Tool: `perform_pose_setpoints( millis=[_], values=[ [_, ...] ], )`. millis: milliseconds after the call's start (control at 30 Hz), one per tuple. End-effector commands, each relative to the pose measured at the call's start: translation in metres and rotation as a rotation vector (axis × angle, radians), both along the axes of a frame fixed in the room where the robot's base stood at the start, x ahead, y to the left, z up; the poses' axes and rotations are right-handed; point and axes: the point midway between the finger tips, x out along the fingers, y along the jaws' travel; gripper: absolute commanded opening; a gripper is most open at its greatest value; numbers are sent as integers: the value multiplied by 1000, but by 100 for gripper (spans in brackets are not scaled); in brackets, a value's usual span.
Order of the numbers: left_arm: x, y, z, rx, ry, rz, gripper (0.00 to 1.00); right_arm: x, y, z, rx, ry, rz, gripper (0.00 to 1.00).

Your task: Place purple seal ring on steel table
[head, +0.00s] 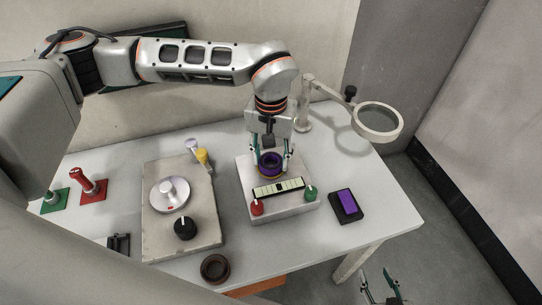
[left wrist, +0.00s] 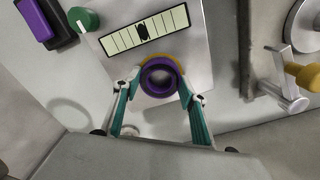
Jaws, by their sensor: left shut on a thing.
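The purple seal ring (head: 270,156) is between the fingers of my left gripper (head: 272,160), which is shut on it. They are at the back part of a grey gauge block (head: 287,211) with a striped display. In the left wrist view the ring (left wrist: 144,79) shows between both fingertips (left wrist: 160,88), with a yellow-orange rim just behind it. I cannot tell whether the ring touches the block. The steel table (head: 385,205) is the pale top under everything. My right gripper (head: 384,284) is low at the bottom edge, fingers apart, off the table.
A magnifier ring on an arm (head: 361,127) stands at the back right. A dark tray with a purple block (head: 347,203) lies right of the gauge block. A plate with a dial (head: 157,228) stands left. A brown ring (head: 206,272) lies near the front edge. Bare table shows between them.

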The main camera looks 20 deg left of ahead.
Motion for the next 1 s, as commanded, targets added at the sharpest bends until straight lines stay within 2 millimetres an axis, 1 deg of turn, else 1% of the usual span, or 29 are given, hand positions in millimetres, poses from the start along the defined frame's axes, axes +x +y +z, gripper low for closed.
perform_pose_setpoints(
  millis=[133, 167, 200, 233, 533, 667, 767, 1000],
  values=[
    [0, 0, -4, 1, 1, -1, 20, 0, 0, -2, 0, 1, 0, 40],
    [0, 0, -4, 1, 1, -1, 47, 0, 0, -2, 0, 1, 0, 40],
    [0, 0, -3, 1, 1, -1, 57, 0, 0, -2, 0, 1, 0, 40],
    [0, 0, -3, 1, 1, -1, 59, 0, 0, -2, 0, 1, 0, 40],
    [0, 0, -3, 0, 1, 0, 59, 0, 0, -1, 0, 1, 0, 40],
    [0, 0, 5, 0, -1, 0, 59, 0, 0, 0, -1, 0, 1, 40],
    [1, 0, 18, 0, -3, 0, 59, 0, 0, -1, -1, 1, 0, 40],
    [1, 1, 68, 1, -5, 1, 59, 0, 0, -2, -1, 2, 0, 40]
  ],
)
